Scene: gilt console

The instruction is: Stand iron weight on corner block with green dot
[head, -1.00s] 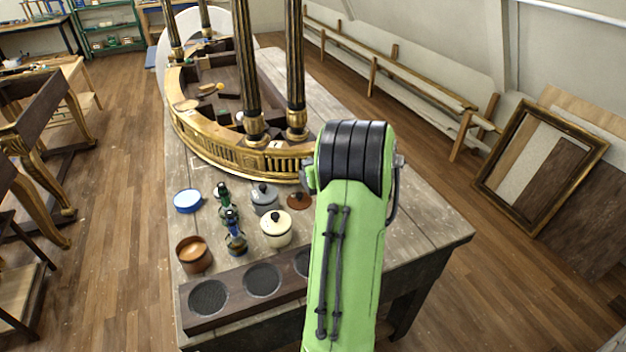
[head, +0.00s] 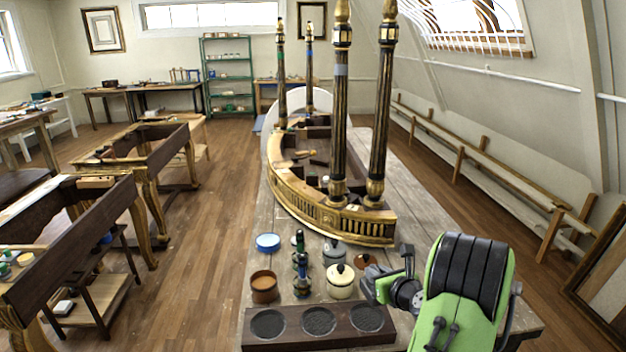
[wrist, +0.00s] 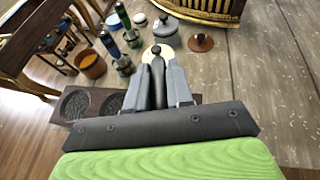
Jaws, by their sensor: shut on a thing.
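My gripper (head: 368,284) is low over the front of the table, right of a cream lidded pot. In the wrist view my gripper (wrist: 157,80) is shut on a dark, round-topped iron weight (wrist: 157,72), which stands up between the fingers. The fingers hide its lower part. The gilt console (head: 310,205) lies behind on the table, a curved gilded rail with tall dark columns and dark wooden blocks inside. I cannot make out which corner block bears the green dot.
A dark rack (head: 292,337) with round recesses lies at the table's front edge. Bare tabletop (head: 420,215) lies right of the console.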

